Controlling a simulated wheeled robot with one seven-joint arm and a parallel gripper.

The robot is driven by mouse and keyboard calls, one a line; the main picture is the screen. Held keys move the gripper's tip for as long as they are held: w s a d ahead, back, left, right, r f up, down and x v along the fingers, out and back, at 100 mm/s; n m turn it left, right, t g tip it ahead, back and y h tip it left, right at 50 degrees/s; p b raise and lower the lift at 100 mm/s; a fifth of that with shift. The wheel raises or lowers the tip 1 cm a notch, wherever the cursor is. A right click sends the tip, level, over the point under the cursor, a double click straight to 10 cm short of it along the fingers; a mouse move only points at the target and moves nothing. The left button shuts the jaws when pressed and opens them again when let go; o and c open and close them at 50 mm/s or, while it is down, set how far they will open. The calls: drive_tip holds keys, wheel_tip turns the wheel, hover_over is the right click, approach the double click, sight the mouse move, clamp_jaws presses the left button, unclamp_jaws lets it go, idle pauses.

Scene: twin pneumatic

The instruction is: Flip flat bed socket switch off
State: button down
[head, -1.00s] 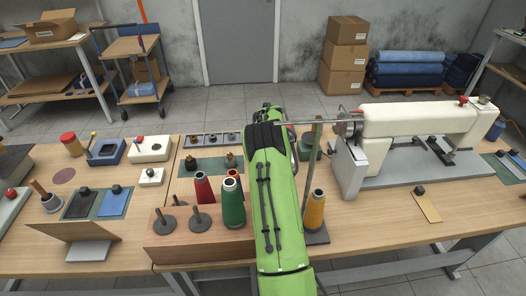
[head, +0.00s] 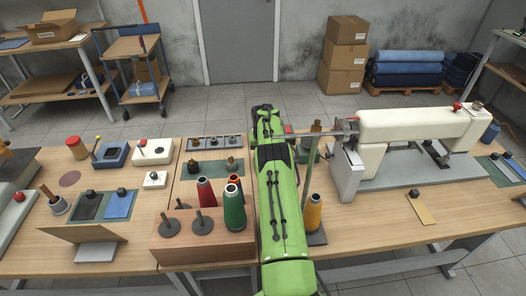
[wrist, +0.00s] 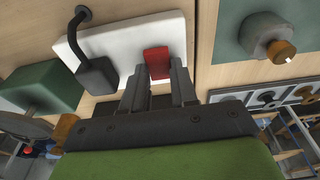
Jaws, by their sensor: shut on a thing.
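A white socket plate (wrist: 122,48) shows at the top of the wrist view, with a red rocker switch (wrist: 157,62) at its right part. A black plug (wrist: 97,72) with a cable sits in its left part. My gripper (wrist: 160,80) reaches up to the plate, with its two dark fingertips at the lower edge of the red switch, shut on it. The fingers partly cover the plate's lower side. In the head view my green arm hides the gripper, and I cannot make out this socket there for certain.
In the head view, thread cones (head: 234,207) stand left of my arm and the sewing machine (head: 405,126) stands right.

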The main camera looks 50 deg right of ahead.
idle(0.5)
drive_tip(key=c, duration=0.9)
unclamp_jaws()
drive_tip(key=r+p, duration=0.1)
drive_tip(key=r, duration=0.4)
drive_tip(key=s+a+r, duration=0.1)
drive_tip(key=r, duration=0.4)
drive_tip(key=r+p, duration=0.1)
drive_tip(key=r, duration=0.4)
drive_tip(key=shift+s+a+r+p, duration=0.25)
drive_tip(key=shift+s+r+p, duration=0.05)
drive_tip(key=shift+s, duration=0.05)
